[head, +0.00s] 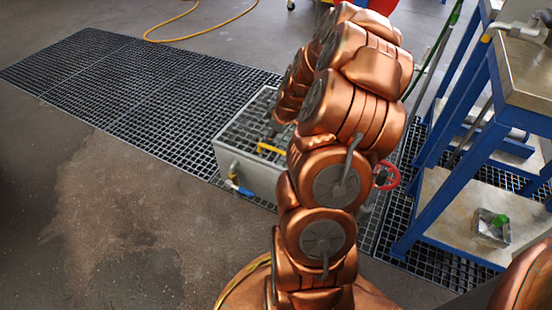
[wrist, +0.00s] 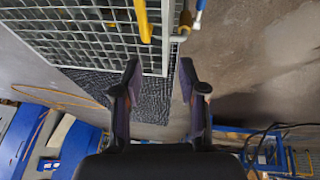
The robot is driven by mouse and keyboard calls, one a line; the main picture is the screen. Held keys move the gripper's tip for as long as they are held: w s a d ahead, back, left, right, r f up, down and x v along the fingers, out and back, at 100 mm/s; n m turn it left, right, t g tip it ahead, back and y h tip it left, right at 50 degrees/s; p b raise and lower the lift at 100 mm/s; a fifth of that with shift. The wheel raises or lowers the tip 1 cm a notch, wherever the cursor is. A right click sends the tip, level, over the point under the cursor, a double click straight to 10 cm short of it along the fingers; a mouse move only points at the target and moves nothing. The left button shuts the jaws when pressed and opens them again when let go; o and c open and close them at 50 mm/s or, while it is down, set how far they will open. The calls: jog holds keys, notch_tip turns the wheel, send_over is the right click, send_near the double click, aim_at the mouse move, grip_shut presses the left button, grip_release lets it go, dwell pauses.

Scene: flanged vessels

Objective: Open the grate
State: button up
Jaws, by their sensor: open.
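The grate (head: 243,128) is a dark metal mesh lying flat on top of a grey box (head: 247,178), and it looks closed. A yellow handle (head: 271,149) sits on the grate near its front edge, partly beside my arm. In the wrist view the grate (wrist: 75,32) fills the upper left, with the yellow handle (wrist: 143,20) at the top. My gripper (wrist: 160,68) is open and empty, its two fingers apart. The handle lies above the left finger in that view and is not between the fingers. In the head view my arm hides part of the box and grate.
A small valve with a blue lever (head: 240,187) sticks out of the box front. A red handwheel (head: 387,175) is to the right of my arm. A blue-framed bench (head: 478,130) stands at the right. A yellow hose (head: 200,33) lies behind. Floor at left is clear.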

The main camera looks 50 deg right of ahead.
jog(key=b, duration=0.1)
send_near(275, 149)
jog(key=f, duration=0.1)
jog(key=b+x, duration=0.1)
jog(key=x, duration=0.2)
jog(key=b+x, duration=0.2)
jog(key=x, duration=0.2)
jog(key=shift+w+f, duration=0.15)
jog(key=shift+w, duration=0.2)
grip_shut()
